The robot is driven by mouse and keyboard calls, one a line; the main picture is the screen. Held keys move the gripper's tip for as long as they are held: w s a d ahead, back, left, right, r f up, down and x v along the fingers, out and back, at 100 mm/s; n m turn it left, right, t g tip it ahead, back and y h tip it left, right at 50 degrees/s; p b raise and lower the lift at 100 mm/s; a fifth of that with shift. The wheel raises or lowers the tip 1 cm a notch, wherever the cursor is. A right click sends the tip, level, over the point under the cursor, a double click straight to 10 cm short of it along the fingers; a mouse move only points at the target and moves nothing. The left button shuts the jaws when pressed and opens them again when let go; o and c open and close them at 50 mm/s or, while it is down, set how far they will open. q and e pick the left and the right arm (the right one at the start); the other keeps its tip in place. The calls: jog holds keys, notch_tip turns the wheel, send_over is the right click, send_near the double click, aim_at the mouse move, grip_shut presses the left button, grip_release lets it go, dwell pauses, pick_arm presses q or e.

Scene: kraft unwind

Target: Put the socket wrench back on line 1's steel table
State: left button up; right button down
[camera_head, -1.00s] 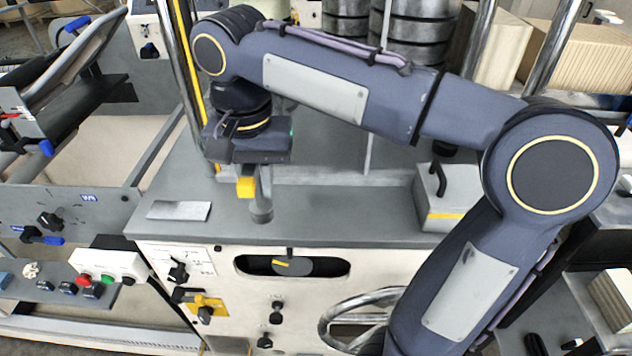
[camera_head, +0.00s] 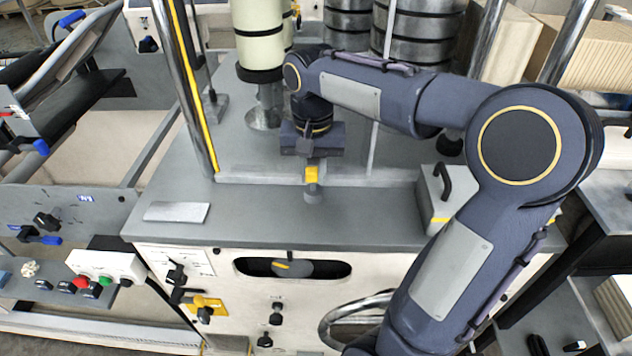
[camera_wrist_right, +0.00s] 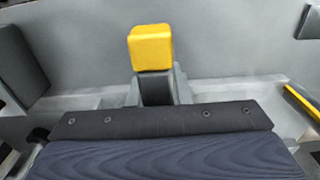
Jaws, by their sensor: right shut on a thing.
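My right gripper (camera_head: 312,166) points down over the grey steel table top (camera_head: 260,212). It is shut on the socket wrench (camera_head: 312,175), whose yellow end faces the head camera; a grey round part shows below it. In the right wrist view the yellow end of the wrench (camera_wrist_right: 151,47) stands out in front, on a dark stem between the grey fingers of the gripper (camera_wrist_right: 155,92). Whether the wrench touches the table top is unclear. My left gripper is not in view.
A grey box with a black handle (camera_head: 436,197) stands to the right on the table. A flat light plate (camera_head: 176,212) lies at the left front. A chrome post (camera_head: 183,90) and a pale roller (camera_head: 260,40) stand behind. The front strip between plate and box looks clear.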

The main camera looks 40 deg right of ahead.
aim_at(316, 184)
jog(key=shift+d+f, duration=0.3)
jog(key=shift+w+d+f, duration=0.1)
jog(key=shift+f, duration=1.6)
jog(key=c, duration=1.3)
grip_release()
jog(key=shift+f, duration=0.15)
notch_tip(316, 184, up, 12)
jog(key=shift+r+p, duration=0.15)
jog(key=shift+p, duration=0.3)
jog(key=s+a+f+n+t+y, duration=0.1)
jog(key=s+a+f+n, duration=0.1)
jog(key=s+a+f, duration=0.2)
jog(key=s+a+f+n+t+y, duration=0.1)
jog(key=s+a+f+n+t, duration=0.1)
jog(key=s+a+f, duration=0.2)
jog(key=s+a+f+n+t+y, duration=0.2)
jog(key=s+a+f, duration=0.2)
jog(key=s, duration=0.3)
jog(key=shift+s+a, duration=0.1)
jog(key=shift+s, duration=0.2)
